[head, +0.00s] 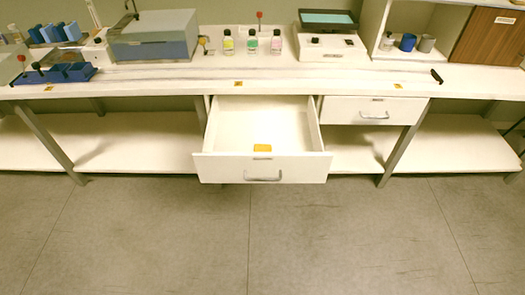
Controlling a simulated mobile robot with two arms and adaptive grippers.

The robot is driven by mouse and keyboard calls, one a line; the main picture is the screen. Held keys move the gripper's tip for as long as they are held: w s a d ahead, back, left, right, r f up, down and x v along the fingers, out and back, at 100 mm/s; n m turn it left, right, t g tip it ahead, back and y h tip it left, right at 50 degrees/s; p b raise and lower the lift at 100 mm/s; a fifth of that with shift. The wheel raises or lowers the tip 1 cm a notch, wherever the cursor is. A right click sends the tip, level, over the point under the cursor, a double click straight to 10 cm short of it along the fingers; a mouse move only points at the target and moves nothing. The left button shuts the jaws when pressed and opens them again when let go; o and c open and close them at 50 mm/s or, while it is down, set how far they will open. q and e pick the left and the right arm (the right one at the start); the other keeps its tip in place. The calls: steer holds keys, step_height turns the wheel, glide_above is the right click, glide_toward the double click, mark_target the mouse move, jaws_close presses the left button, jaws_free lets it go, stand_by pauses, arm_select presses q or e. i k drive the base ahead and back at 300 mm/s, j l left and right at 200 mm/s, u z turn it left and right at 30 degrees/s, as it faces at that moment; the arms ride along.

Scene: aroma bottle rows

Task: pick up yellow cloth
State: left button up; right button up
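A small yellow-orange cloth (262,148) lies inside an open white drawer (262,118), close behind its front panel. The drawer is pulled out below the workbench, and its front has a metal handle (263,179). Apart from the cloth, the drawer floor looks bare. Neither of my grippers shows in the head view.
The long white bench (200,80) carries three small bottles (252,42), a grey box-shaped device (153,37), a scale-like device (330,40) and a blue rack (55,73). A shut drawer (373,111) is right of the open one. The grey floor (250,235) in front is clear.

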mark_target(258, 148)
steer(key=i+l+u, duration=0.4)
steer(key=l, duration=0.3)
steer(key=i+l+u, duration=0.2)
steer(key=i+l, duration=0.1)
steer(key=l, duration=0.1)
